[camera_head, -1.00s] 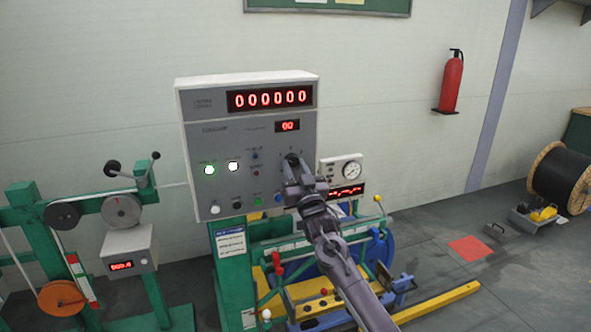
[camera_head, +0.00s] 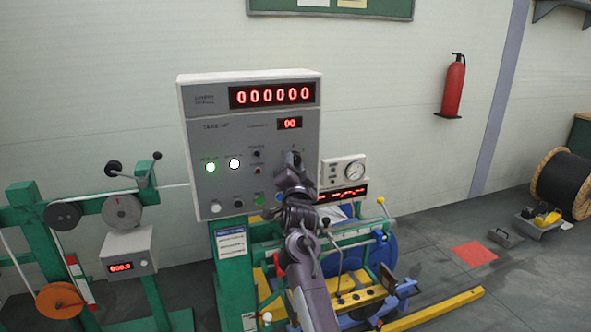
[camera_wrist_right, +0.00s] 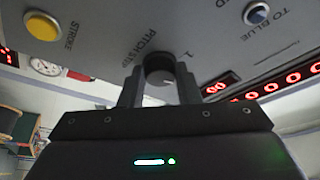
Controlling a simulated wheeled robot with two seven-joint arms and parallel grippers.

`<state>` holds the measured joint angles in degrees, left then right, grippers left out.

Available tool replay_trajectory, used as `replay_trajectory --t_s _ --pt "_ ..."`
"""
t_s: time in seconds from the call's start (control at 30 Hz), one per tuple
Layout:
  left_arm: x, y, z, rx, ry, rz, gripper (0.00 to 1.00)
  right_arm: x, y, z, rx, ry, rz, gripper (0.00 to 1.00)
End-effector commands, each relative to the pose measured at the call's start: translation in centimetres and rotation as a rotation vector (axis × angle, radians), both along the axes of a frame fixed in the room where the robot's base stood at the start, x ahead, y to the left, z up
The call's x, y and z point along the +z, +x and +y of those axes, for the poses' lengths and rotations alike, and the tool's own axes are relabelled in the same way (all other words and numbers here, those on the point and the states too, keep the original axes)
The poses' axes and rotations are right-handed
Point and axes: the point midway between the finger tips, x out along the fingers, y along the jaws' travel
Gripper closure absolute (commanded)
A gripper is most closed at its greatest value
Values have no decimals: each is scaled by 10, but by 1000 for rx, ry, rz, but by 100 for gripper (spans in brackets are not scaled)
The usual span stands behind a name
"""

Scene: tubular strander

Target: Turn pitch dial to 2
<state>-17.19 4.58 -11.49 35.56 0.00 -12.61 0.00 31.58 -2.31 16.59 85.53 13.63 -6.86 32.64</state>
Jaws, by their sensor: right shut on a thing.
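The grey control panel (camera_head: 225,148) stands upright on the machine, with a lit six-digit display and a small red display reading 00. The dark pitch dial (camera_head: 292,158) is on its right side, partly covered by my right gripper (camera_head: 290,167). In the right wrist view the black knob (camera_wrist_right: 159,65) sits between the two fingers of my right gripper (camera_wrist_right: 160,86), by the label PITCH STEP. The fingers are shut on it. A numeral 1 shows just beside the knob; its other numerals and its pointer setting cannot be read clearly. My left gripper is not in view.
A gauge box (camera_head: 346,172) stands right of the panel. The machine's yellow and green frame lies below. A fire extinguisher (camera_head: 453,85) hangs on the wall.

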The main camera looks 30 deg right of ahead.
Motion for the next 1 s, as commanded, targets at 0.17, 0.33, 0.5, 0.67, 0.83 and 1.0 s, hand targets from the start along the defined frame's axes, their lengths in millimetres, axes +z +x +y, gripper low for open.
replay_trajectory --t_s 0.17,0.33,0.5,0.67,0.83,1.0 --pt "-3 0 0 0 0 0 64 1 0 1 0 110 -28 93" --pt "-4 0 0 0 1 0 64 1 0 1 0 176 -42 93" --pt "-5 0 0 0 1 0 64 2 0 1 0 211 -50 93" --pt "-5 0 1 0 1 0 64 2 0 1 0 220 -53 93" --pt "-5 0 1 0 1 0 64 2 0 1 -1 222 -52 93" --pt "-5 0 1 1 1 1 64 2 0 1 -1 221 -52 68"
